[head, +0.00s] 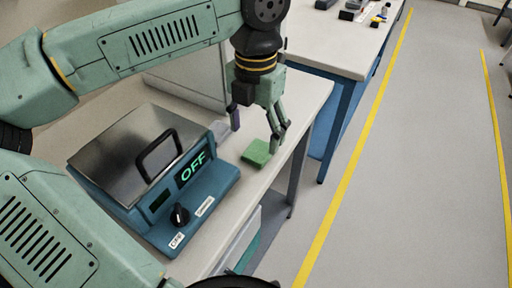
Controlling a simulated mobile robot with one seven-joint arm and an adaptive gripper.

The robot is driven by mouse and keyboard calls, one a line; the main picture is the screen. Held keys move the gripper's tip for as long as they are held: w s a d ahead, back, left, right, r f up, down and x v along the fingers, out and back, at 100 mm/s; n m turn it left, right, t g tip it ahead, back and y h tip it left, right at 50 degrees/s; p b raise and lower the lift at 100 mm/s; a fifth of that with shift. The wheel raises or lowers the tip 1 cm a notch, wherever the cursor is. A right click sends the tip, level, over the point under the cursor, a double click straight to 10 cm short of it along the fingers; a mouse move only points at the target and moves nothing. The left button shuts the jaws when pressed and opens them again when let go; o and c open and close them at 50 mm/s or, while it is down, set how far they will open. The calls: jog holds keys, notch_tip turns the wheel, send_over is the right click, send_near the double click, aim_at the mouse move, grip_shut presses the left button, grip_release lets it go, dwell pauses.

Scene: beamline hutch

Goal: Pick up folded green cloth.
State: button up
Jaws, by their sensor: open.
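The folded green cloth (257,153) lies flat on the white bench top (314,92), near its right edge. My gripper (256,136) hangs over the bench, pointing down with its fingers spread apart and nothing between them.
A blue hotplate (150,170) with a steel top, a dark handle and a display reading OFF stands left of the cloth. A second bench (345,45) with small items is behind. The floor (420,150) at right, marked with yellow lines, is clear.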

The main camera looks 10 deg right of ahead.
aim_at(256, 154)
jog(key=shift+w+f+p, duration=0.2)
jog(key=shift+f+p, duration=0.35)
jog(key=shift+f, duration=1.2)
jog(key=shift+w+f+p, duration=0.2)
jog(key=shift+f+p, duration=0.3)
jog(key=shift+f, duration=1.2)
jog(key=shift+c, duration=0.6)
jog(key=c, duration=0.8)
